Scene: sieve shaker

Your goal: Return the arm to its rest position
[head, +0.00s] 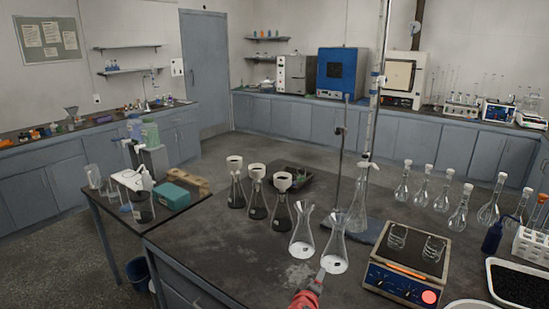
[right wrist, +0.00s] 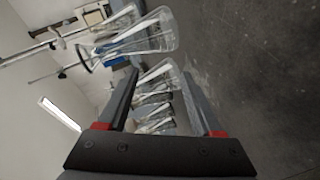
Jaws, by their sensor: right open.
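My right gripper shows at the bottom edge of the head view (head: 318,281), low in front of two clear flasks. In the right wrist view its two fingers (right wrist: 160,75) are spread apart, with red pieces at their bases. Nothing is held between them. Several flasks show beyond and between the fingertips there, but I cannot tell how close they are. The nearest clear conical flask (head: 335,252) stands upright on the dark bench just beyond the gripper, with another clear flask (head: 302,238) to its left. My left gripper is not in view.
Flasks with funnels (head: 257,198) stand left of the clear ones. A tall stand (head: 337,170) rises behind the flasks. The bench's front left (head: 215,250) is clear.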

